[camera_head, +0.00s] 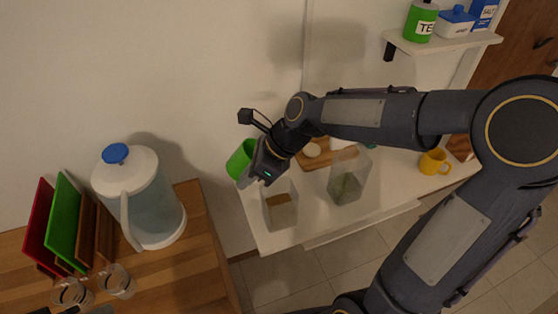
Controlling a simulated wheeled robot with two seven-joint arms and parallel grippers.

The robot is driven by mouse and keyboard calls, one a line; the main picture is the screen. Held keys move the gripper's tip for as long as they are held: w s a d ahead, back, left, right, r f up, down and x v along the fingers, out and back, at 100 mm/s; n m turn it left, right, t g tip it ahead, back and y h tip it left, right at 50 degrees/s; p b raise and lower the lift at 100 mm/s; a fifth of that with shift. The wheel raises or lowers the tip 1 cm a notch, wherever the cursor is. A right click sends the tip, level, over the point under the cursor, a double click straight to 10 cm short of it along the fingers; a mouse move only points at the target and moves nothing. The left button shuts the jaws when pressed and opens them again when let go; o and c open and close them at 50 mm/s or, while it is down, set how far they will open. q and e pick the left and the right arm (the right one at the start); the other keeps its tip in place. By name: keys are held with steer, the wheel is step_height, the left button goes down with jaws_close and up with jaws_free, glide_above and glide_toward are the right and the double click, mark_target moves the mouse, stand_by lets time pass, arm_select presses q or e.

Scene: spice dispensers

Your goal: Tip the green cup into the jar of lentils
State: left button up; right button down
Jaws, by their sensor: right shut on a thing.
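The green cup (239,159) is held up beside the wall, above the left end of the white counter. It looks tilted. My right gripper (252,172) is shut on it and partly covers it. A clear open jar (281,211) with a brown layer inside stands on the counter just below and right of the cup. Another clear jar (349,180) with greenish-grey contents stands further right. I cannot tell for sure which jar holds lentils. What is inside the cup is hidden. My left gripper is not in view.
A wooden board (313,159) lies behind the jars, partly hidden by my right arm. A yellow mug (433,162) stands at the right. A blue-lidded pitcher (138,193) and glasses (117,283) stand on the wooden counter at the left. A shelf (441,42) holds containers above.

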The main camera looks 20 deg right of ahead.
steer(key=w+a+f+g+h, duration=0.2)
steer(key=a+f+g+h, duration=0.1)
steer(key=a+h, duration=0.35)
steer(key=shift+m, duration=0.3)
steer(key=shift+w+d+r, duration=0.1)
steer(key=shift+d+r, duration=0.05)
steer(key=shift+r, duration=0.75)
steer(key=shift+d+r, duration=0.2)
steer(key=shift+r, duration=0.7)
steer(key=shift+w+d+r, duration=0.1)
steer(key=shift+d+r, duration=0.05)
steer(key=shift+r, duration=0.75)
steer(key=shift+s, duration=0.1)
